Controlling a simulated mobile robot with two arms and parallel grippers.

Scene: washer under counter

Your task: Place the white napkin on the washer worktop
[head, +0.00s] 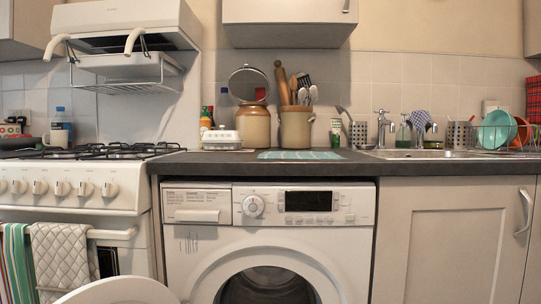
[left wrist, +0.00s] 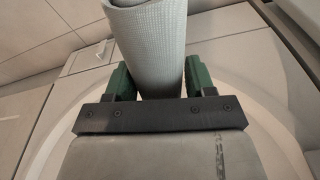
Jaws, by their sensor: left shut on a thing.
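In the left wrist view, my left gripper (left wrist: 158,78) has its two green fingers on either side of a rolled, textured white napkin (left wrist: 152,42). The gripper is shut on the napkin, which stretches up out of the frame. The dark washer worktop (head: 215,161) runs above the white washer (head: 265,235) in the middle of the head view. Neither gripper can be made out in the head view, and my right gripper is not seen.
The gas cooker (head: 75,185) is left, the sink (head: 430,154) right. Bare worktop shows left of the striped cloth and along the front.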

